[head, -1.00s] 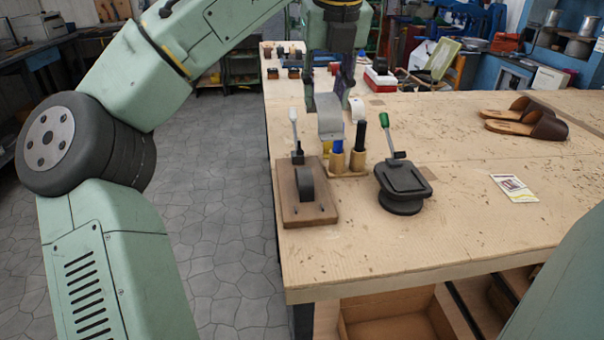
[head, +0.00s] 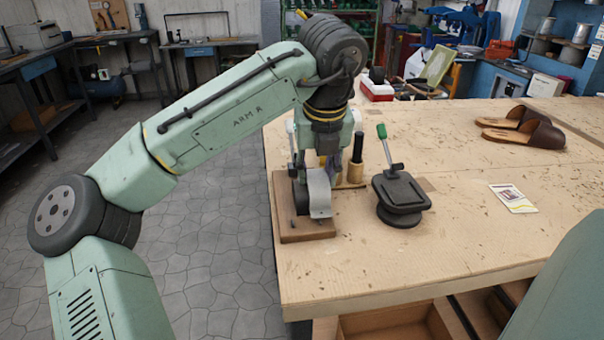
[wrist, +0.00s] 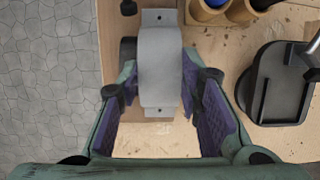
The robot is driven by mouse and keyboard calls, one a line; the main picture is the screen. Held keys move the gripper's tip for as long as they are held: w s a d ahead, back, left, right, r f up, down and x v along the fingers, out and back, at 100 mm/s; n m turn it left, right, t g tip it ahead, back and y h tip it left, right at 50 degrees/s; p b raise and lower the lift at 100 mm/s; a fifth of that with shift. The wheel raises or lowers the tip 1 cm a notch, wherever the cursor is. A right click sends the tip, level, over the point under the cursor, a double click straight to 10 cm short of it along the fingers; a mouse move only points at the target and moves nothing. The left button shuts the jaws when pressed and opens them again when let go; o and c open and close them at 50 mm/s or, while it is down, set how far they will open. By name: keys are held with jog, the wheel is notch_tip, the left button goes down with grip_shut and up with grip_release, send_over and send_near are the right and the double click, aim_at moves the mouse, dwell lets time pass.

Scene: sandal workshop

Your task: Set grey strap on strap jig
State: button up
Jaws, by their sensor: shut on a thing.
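The grey strap (head: 318,190) is a curved band with flat, holed end tabs; it also shows in the wrist view (wrist: 160,62). My gripper (head: 334,172) is shut on it, with one purple-padded finger on each side in the wrist view (wrist: 160,84). The strap jig is a brown wooden board (head: 300,231) with a dark rounded form (head: 300,197) and a pale-handled lever, partly hidden by my arm. The strap is over the board, just right of the dark form, which shows beside it in the wrist view (wrist: 128,50). I cannot tell whether they touch.
A black clamp stand (head: 402,194) with a green handle stands close on the right. A wooden holder (head: 350,184) with upright tools is just behind. A card (head: 513,198) and brown sandals (head: 522,128) lie farther right. The bench front is clear.

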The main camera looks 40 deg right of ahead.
aim_at(302, 186)
jog(key=a, duration=0.1)
jog(key=w+p, duration=0.1)
jog(key=a, duration=0.1)
jog(key=shift+w+a+f, duration=0.25)
jog(key=shift+a+f, duration=0.05)
jog(key=shift+f, duration=0.05)
jog(key=shift+d+f, duration=0.1)
jog(key=shift+f, duration=0.15)
jog(key=shift+f, duration=0.2)
jog(key=o, duration=0.9)
jog(key=shift+r, duration=0.1)
jog(key=v, duration=1.2)
jog(key=shift+b, duration=0.4)
